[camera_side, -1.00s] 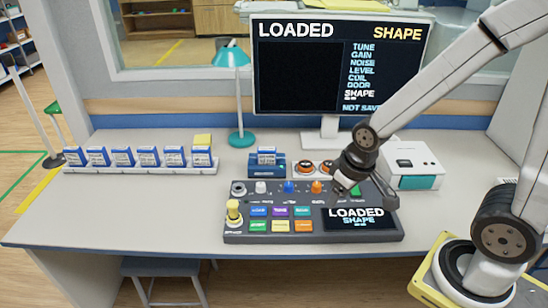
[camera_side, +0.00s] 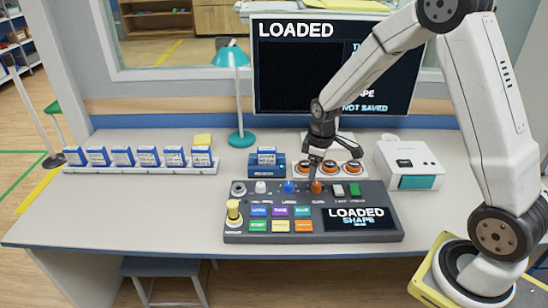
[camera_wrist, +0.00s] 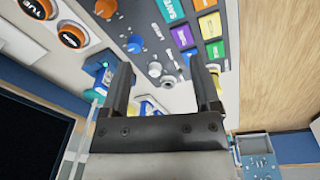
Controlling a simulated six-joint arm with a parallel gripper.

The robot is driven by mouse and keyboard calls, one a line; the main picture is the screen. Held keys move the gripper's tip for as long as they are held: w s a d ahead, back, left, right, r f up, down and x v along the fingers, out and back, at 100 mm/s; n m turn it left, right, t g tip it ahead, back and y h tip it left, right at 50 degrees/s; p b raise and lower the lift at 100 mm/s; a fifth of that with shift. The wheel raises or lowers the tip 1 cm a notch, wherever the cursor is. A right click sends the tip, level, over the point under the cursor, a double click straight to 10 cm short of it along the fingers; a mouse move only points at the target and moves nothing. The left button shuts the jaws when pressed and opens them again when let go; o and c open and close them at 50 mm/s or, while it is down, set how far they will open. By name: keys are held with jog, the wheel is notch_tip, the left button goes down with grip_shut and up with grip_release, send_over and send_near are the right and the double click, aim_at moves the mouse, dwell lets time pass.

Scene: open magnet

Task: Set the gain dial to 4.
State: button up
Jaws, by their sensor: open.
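The grey console (camera_side: 312,238) lies on the desk, with a row of small silver, white (camera_side: 261,187), blue (camera_side: 289,187) and orange (camera_side: 316,187) knobs along its back edge. My gripper (camera_side: 314,168) is open and empty, just above the back of the console near the orange knob. Its spread fingers (camera_wrist: 160,62) show in the wrist view.
A monitor (camera_side: 280,75) behind the desk reads LOADED and NOT SAVED; my arm covers part of it. A blue holder (camera_side: 267,172) with a card, a white box (camera_side: 408,165), a teal lamp (camera_side: 240,138) and a rack of blue boxes (camera_side: 140,168) stand around the console.

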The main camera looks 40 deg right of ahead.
aim_at(317, 184)
jog(key=w+d+f+n, duration=0.1)
jog(key=d+f, duration=0.1)
jog(key=w+d+f+n, duration=0.1)
jog(key=w+d+f, duration=0.1)
jog(key=d, duration=0.1)
jog(key=w+d+f+n+g, duration=0.1)
jog(key=d+f, duration=0.2)
jog(key=shift+w+d, duration=0.2)
jog(key=shift+w, duration=0.2)
jog(key=shift+w+d+f+n, duration=0.15)
jog(key=shift+d+f+n, duration=0.25)
jog(key=shift+d, duration=0.05)
jog(key=shift+f, duration=3.85)
grip_shut()
